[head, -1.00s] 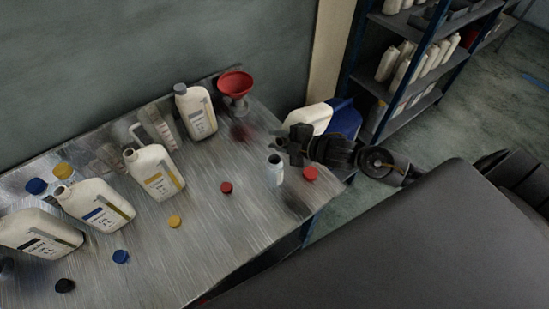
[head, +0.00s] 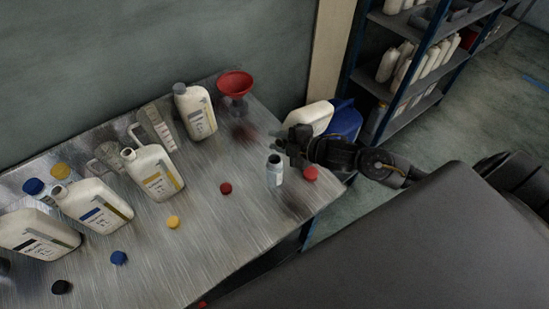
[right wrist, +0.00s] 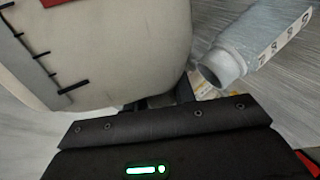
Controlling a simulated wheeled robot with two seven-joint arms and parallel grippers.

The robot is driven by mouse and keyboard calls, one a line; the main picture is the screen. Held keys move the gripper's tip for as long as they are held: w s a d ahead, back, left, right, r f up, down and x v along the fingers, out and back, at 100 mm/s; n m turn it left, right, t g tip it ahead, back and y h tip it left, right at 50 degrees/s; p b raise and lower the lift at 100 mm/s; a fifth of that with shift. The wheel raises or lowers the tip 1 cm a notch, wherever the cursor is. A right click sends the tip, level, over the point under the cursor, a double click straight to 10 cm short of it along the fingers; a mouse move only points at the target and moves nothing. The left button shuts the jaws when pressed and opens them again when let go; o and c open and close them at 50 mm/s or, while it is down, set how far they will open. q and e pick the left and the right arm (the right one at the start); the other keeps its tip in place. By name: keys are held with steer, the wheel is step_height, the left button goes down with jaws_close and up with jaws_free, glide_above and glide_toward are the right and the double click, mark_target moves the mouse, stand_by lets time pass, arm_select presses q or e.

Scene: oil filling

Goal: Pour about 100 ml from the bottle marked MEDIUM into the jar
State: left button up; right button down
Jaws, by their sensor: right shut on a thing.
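My right gripper (head: 298,148) is shut on a cream-white bottle (head: 308,118) at the right end of the metal table, just behind and to the right of the jar. In the right wrist view the bottle (right wrist: 110,50) fills the upper left, with black graduation ticks and a red label patch; no name is readable. The small pale grey-white jar (head: 275,173) stands upright and open. It also shows in the right wrist view (right wrist: 262,48) with its mouth and side marks, apart from the bottle. No stream of liquid is visible. My left gripper is not in view.
Several other white bottles stand along the table (head: 215,235). Measuring jugs (head: 158,128) and a red funnel (head: 235,84) stand at the back. Loose caps lie in front, one red (head: 310,173) near the jar. A blue container (head: 345,120) shows beyond the table's right end.

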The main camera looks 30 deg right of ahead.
steer(key=shift+f+n+b, duration=0.2)
steer(key=shift+n+b, duration=0.1)
steer(key=shift+b, duration=0.35)
stand_by(0.7)
steer(key=shift+s+a+r+n+h, duration=0.15)
steer(key=shift+a+r+n+h, duration=0.15)
steer(key=shift+r+n+h, duration=0.35)
stand_by(5.6)
